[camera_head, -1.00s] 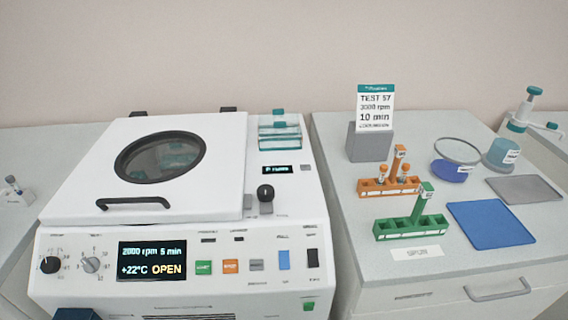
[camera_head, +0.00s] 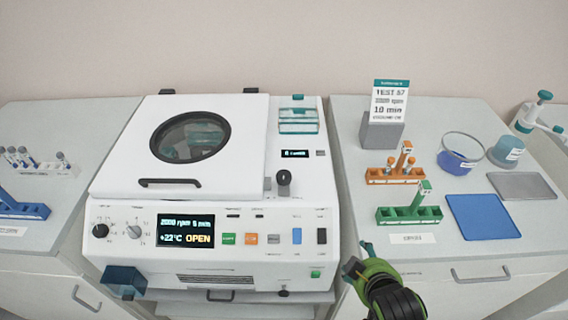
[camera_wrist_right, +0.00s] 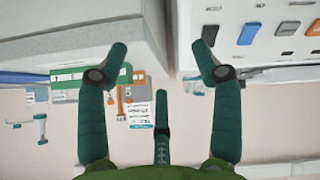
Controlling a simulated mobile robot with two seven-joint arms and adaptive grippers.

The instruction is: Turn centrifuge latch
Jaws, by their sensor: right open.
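The white centrifuge (camera_head: 112,180) stands in the middle of the head view with its lid (camera_head: 250,125) lowered. Its display (camera_head: 186,231) reads 2000 rpm, 5 min, +22°C, OPEN. A dark latch knob (camera_head: 284,178) stands up on the top deck, right of the lid's front corner. My right gripper (camera_head: 358,258) is low at the right front of the centrifuge, below and right of the knob. In the right wrist view my right gripper (camera_wrist_right: 160,62) is open and empty, with the centrifuge's button panel (camera_wrist_right: 265,35) at upper right. My left gripper is not in view.
The right bench holds a green tube rack (camera_head: 409,214), an orange rack (camera_head: 394,175), a sign (camera_head: 390,103) reading TEST 57, a blue mat (camera_head: 482,217) and a grey mat (camera_head: 520,186). A blue rack (camera_head: 22,210) is on the left bench.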

